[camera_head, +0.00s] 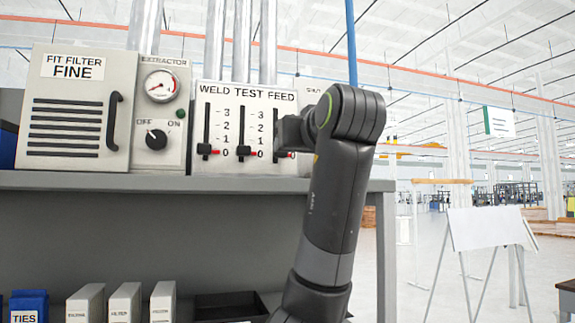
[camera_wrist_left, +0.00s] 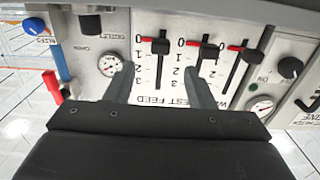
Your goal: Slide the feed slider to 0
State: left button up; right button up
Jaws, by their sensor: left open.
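The feed slider is the rightmost of three on a white panel (camera_head: 262,95) labelled WELD, TEST, FEED. In the left wrist view the panel appears upside down, and the black feed knob (camera_wrist_left: 160,46) has its red pointer level with the 0 mark. In the head view my gripper hides much of this slider, but its red pointer shows near 0. My left gripper (camera_wrist_left: 159,72) is open and empty, its fingers on either side of the feed slot, on the higher-number side of the knob. In the head view it (camera_head: 283,133) is at the panel. My right gripper is out of view.
The test knob (camera_head: 243,151) and weld knob (camera_head: 204,150) stand left of the feed slider, both near 0. Beyond them are the extractor box (camera_head: 158,110) and a filter box (camera_head: 70,125). The wrist view shows a gauge (camera_wrist_left: 110,65) beside the feed slider. A grey shelf (camera_head: 120,181) lies below.

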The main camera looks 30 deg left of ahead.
pick_arm(q)
jog(key=b+v, duration=0.2)
jog(key=v, duration=0.7)
jog(key=shift+b, duration=0.4)
jog(key=shift+a, duration=0.1)
